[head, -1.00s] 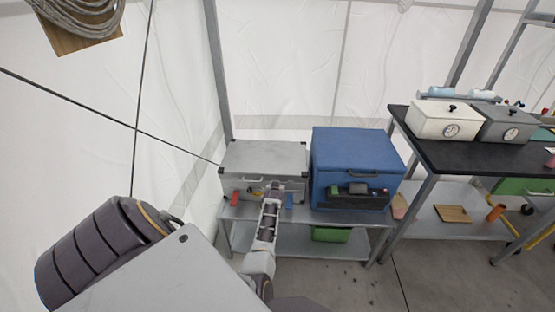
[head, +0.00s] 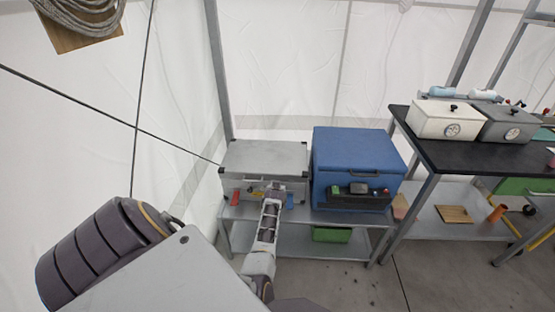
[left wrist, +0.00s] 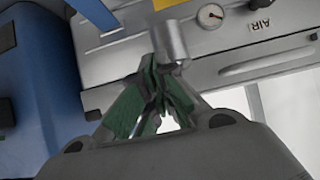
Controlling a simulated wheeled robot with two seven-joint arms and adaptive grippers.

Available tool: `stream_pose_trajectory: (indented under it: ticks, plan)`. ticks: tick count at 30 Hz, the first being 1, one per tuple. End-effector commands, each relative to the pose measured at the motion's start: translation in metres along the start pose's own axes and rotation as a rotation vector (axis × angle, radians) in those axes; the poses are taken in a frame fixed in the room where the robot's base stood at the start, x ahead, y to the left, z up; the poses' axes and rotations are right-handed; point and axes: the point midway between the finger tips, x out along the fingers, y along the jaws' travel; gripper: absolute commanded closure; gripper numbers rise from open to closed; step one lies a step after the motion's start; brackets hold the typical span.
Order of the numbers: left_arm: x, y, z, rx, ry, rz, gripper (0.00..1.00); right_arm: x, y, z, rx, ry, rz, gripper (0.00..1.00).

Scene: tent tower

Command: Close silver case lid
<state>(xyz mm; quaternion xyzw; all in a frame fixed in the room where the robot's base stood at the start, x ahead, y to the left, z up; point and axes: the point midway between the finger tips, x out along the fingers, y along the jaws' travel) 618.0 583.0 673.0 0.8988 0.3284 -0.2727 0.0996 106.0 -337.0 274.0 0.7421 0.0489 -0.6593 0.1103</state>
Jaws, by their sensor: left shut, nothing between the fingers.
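The silver case (head: 265,157) stands on the left end of a low metal table in the head view. Its lid lies flat across the top; I cannot tell whether it is fully seated. My left gripper (head: 276,187) is in front of the case near its front edge, shut and empty. In the left wrist view the green fingertips (left wrist: 155,85) meet close to the case front (left wrist: 190,62), which has a round gauge and the word AIR. The arm hides part of the case front. My right gripper is out of view.
A blue case (head: 355,160) stands close to the right of the silver case. Small red and blue items lie along the table's front (head: 236,212). A green box (head: 332,235) is on the lower shelf. A dark workbench (head: 460,155) with two lidded boxes stands further right.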

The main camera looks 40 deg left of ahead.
Motion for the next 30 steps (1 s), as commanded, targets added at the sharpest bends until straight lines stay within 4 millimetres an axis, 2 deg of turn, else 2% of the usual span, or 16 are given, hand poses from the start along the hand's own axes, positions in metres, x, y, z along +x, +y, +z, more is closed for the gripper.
stream_pose_trajectory:
  ticks: [8,22,30]
  plan:
    - [-0.013,0.001,-0.018,0.000,0.000,0.001,1.00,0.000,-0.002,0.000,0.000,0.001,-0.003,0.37]
    - [-0.042,0.000,-0.063,0.000,0.001,0.000,1.00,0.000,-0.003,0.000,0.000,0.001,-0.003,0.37]
    - [-0.051,0.000,-0.076,0.000,-0.001,0.001,1.00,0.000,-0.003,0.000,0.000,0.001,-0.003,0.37]
